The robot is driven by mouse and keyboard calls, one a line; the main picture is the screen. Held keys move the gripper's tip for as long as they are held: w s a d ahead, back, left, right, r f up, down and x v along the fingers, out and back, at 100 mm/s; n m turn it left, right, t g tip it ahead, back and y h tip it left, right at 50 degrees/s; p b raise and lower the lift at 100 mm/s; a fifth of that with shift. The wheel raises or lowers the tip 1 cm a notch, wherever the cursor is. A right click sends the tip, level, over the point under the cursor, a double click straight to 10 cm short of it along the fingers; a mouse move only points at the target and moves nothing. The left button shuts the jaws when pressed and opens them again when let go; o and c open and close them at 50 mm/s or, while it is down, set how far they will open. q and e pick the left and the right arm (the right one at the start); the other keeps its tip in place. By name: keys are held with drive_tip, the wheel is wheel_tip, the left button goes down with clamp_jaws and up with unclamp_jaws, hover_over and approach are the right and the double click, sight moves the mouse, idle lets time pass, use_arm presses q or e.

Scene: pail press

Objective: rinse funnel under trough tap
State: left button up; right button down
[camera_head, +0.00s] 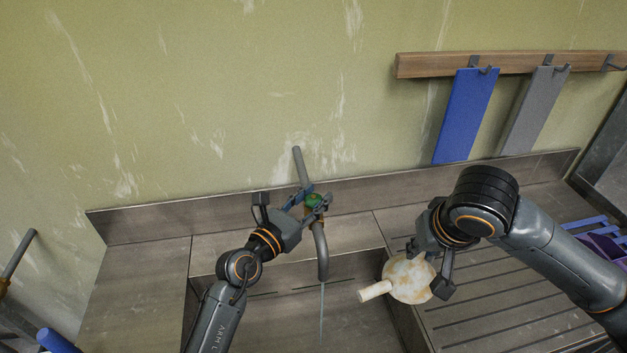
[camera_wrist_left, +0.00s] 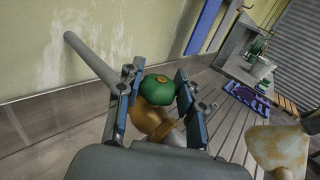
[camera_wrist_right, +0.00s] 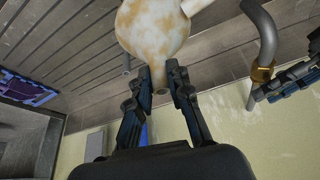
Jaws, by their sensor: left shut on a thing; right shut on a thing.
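The funnel (camera_head: 408,280) is whitish with tan stains. My right gripper (camera_head: 436,262) is shut on it and holds it over the right edge of the trough basin, with its spout pointing left. The funnel also shows in the right wrist view (camera_wrist_right: 152,28), just beyond the fingers. The trough tap (camera_head: 320,245) is a grey bent pipe with a green knob (camera_wrist_left: 157,90) and a brass body. My left gripper (camera_head: 313,202) is shut on the green knob. A thin stream of water (camera_head: 322,310) falls from the spout into the trough (camera_head: 355,310). The funnel is right of the stream, apart from it.
A ribbed metal drainboard (camera_head: 490,300) lies right of the basin. A purple and blue rack (camera_head: 600,240) stands at its far right. Blue and grey strips hang from a wooden wall rail (camera_head: 430,65). The wall rises close behind the tap.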

use_arm(q)
drive_tip(key=shift+r+n+t+y+p, duration=0.25)
drive_tip(key=shift+n+y+p, duration=0.2)
drive_tip(key=shift+p, duration=0.3)
use_arm(e)
wheel_tip(320, 180, up, 3)
drive_tip(key=shift+f, duration=0.15)
use_arm(q)
drive_tip(key=shift+f+t+y+p, duration=0.2)
drive_tip(key=shift+t+y+p, duration=0.05)
drive_tip(key=shift+y+p, duration=0.1)
use_arm(e)
drive_tip(key=shift+r, duration=0.35)
use_arm(q)
drive_tip(key=shift+n, duration=0.25)
drive_tip(key=o, duration=1.2)
drive_tip(key=v, duration=1.2)
